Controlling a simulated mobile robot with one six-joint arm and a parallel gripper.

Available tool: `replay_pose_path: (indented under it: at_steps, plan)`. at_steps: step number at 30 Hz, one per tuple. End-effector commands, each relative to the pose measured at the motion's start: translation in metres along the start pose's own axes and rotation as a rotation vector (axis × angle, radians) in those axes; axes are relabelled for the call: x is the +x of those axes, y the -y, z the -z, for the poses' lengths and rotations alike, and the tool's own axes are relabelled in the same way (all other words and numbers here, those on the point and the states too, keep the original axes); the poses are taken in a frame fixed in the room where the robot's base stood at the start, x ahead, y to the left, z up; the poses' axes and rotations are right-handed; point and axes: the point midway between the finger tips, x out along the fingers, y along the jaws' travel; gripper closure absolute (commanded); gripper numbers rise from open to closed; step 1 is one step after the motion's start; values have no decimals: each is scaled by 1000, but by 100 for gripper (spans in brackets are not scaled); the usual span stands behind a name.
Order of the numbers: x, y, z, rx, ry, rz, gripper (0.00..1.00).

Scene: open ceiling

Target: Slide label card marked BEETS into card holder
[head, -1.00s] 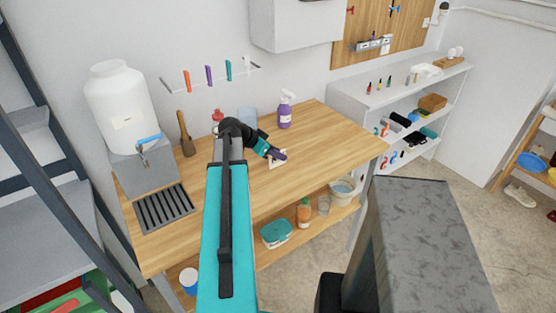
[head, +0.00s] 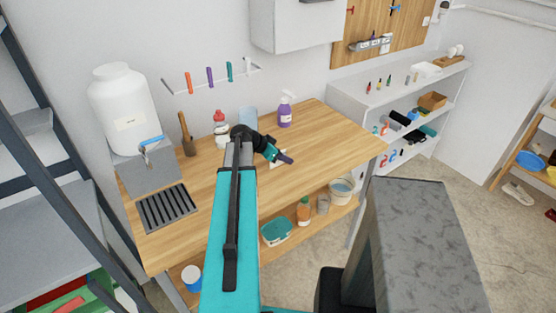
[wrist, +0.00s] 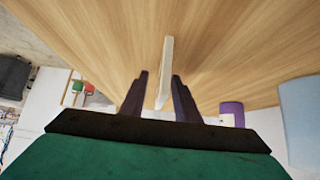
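My gripper (head: 287,159) is low over the wooden table, right of its middle. In the wrist view its two dark fingers (wrist: 160,95) stand apart, with a thin cream piece (wrist: 165,70) between them. The piece lies nearer the right finger, and a gap shows on the left, so the fingers do not look closed on it. In the head view a small pale piece (head: 278,163) shows beside the gripper, partly hidden by it. No lettering is readable, so I cannot tell whether it is the BEETS card or the card holder.
The wooden table (head: 325,140) is clear right of the gripper. A purple spray bottle (head: 285,112) and a red-topped bottle (head: 220,125) stand behind it. A white jug (head: 125,105) stands at left. A white shelf (head: 345,100) is at right.

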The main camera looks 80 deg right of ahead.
Motion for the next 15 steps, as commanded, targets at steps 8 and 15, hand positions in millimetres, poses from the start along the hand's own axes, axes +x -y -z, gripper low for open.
replay_pose_path:
  at_steps: [8,15]
  plan:
    - [0,0,0,0,0,0,78]
    - [0,0,0,0,0,-1,100]
